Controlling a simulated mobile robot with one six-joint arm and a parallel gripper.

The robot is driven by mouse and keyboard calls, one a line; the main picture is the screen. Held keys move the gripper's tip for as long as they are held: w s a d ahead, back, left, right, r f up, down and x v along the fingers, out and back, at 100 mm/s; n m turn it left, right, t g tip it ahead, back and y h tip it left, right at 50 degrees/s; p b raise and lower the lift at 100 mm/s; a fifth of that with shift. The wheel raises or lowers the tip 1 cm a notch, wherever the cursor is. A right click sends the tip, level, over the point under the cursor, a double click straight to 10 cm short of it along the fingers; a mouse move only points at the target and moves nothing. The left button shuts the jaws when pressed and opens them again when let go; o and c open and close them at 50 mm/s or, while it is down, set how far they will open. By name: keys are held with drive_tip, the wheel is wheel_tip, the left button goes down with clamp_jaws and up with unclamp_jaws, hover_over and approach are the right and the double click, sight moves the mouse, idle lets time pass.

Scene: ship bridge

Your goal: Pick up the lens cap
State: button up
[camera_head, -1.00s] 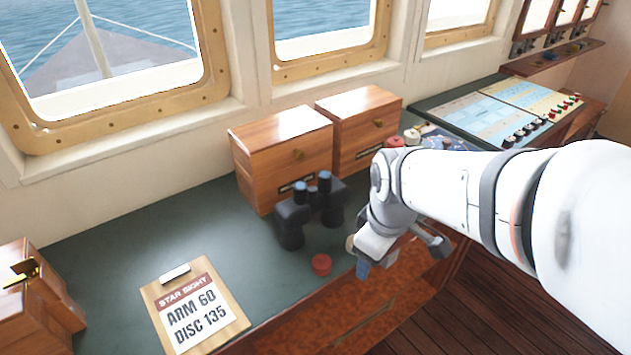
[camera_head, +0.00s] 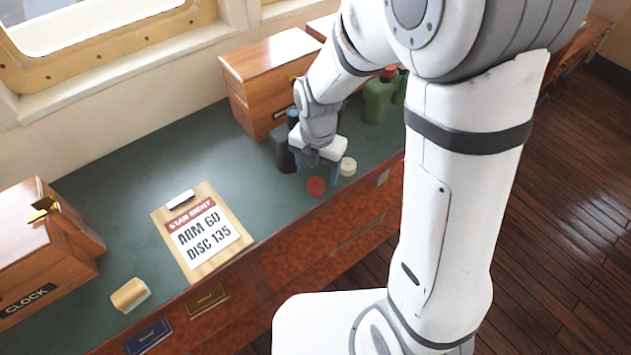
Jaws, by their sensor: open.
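A small round red cap (camera_head: 316,186) lies flat on the green desktop near its front edge, just in front of my gripper. A similar cream cap (camera_head: 348,166) lies to its right; I cannot tell for certain which one is the lens cap. My gripper (camera_head: 317,171) points down with its jaws apart and nothing seen between them. It hangs close behind the red cap and left of the cream one; its exact height is hard to tell. Black binoculars (camera_head: 281,150) stand behind it, partly hidden by my wrist.
A clipboard (camera_head: 237,226) reading "ARM 60 DISC 135" lies to the left, with a yellowish block (camera_head: 130,294) beyond it. Wooden boxes stand at the far left (camera_head: 45,245) and at the back (camera_head: 265,70). A green object (camera_head: 377,100) stands at the back right, partly hidden.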

sight(316, 181)
drive_tip(key=shift+w+a+f+p, duration=0.15)
drive_tip(key=shift+f+p, duration=0.2)
drive_tip(key=shift+f, duration=1.05)
drive_tip(key=shift+w+f+p, duration=0.1)
drive_tip(key=shift+f+p, duration=0.2)
drive_tip(key=shift+f, duration=1.05)
drive_tip(key=shift+c, duration=0.5)
drive_tip(key=c, duration=0.9)
